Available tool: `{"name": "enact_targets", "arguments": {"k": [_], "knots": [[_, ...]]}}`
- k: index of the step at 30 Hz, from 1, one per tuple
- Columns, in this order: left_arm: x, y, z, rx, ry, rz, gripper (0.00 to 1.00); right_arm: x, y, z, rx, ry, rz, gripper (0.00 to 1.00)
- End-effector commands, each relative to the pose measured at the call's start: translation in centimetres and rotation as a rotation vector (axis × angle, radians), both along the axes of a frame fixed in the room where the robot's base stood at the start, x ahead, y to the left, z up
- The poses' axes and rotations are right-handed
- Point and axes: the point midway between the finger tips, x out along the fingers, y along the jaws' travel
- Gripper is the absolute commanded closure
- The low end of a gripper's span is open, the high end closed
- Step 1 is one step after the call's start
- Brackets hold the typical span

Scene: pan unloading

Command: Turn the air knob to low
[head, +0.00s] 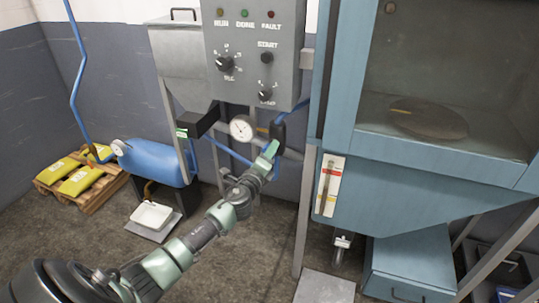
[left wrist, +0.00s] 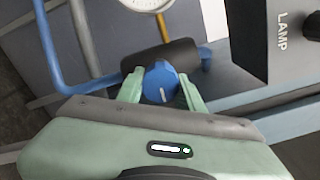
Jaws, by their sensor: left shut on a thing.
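The air knob (left wrist: 160,77) is blue with a short white mark and sits against a dark cylindrical body (left wrist: 178,54) in the left wrist view. My left gripper (left wrist: 160,92) has one green finger on each side of the knob and is shut on it. In the head view my left gripper (head: 271,150) reaches the pipework below the control panel, just right of the round gauge (head: 242,128). The knob is hard to make out there. The low setting's label cannot be read in either view. My right gripper is not in view.
The control panel (head: 283,50) with lamps and black knobs hangs above my gripper. A blue cabinet (head: 405,195) with a window stands at the right. A blue tank (head: 155,160) and a pallet (head: 112,178) with yellow bags are at the left. A LAMP-labelled box (left wrist: 268,35) is close by.

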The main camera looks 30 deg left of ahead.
Motion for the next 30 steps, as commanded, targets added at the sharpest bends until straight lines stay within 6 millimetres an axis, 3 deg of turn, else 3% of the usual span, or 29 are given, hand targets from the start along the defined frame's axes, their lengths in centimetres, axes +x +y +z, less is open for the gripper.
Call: {"name": "enact_targets", "arguments": {"k": [13, 30], "knots": [[-0.02, -0.05, -0.04, -0.418, -0.100, 0.000, 1.00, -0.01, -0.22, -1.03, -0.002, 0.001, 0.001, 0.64], [-0.03, -0.03, 0.21, -0.946, -0.225, 0.002, 1.00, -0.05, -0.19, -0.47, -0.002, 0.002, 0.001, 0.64]]}}
